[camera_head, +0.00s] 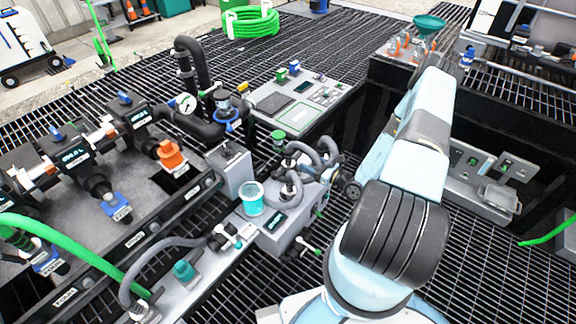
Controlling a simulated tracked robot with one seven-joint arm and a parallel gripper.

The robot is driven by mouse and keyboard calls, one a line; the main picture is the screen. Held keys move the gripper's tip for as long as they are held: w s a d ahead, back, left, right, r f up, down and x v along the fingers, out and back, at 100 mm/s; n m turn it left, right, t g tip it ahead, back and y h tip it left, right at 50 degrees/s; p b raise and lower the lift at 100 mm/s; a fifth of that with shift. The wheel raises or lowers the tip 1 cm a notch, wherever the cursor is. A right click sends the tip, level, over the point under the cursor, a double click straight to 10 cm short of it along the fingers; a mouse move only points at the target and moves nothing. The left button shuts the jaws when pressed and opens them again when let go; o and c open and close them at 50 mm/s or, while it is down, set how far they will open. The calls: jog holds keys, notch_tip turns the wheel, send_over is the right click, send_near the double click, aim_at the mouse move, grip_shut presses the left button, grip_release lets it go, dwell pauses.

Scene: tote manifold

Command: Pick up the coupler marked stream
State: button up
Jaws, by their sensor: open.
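An orange coupler (171,154) with a small white label sits on the manifold at left. A blue-collared coupler (114,203) with a white label points down to its left, and another blue one (47,262) is at the far left edge. Their labels are too small to read, so I cannot tell which is marked stream. My light-blue arm rises from the bottom right and folds at the upper right. The gripper cannot be made out; the arm's own links appear to hide it.
A black-edged manifold bench (120,262) fills the left. A green hose (75,252) crosses it. A panel (300,103) lies behind. Black floor grating (480,280) is open at lower right.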

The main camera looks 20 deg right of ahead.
aim_at(286, 151)
jog(key=x, duration=0.7)
jog(key=shift+w+a, duration=0.15)
jog(key=shift+a, duration=0.05)
jog(key=shift+f+x, duration=0.15)
jog(key=shift+x, duration=1.15)
jog(key=shift+f+x, duration=0.15)
jog(key=shift+x, duration=1.15)
grip_shut()
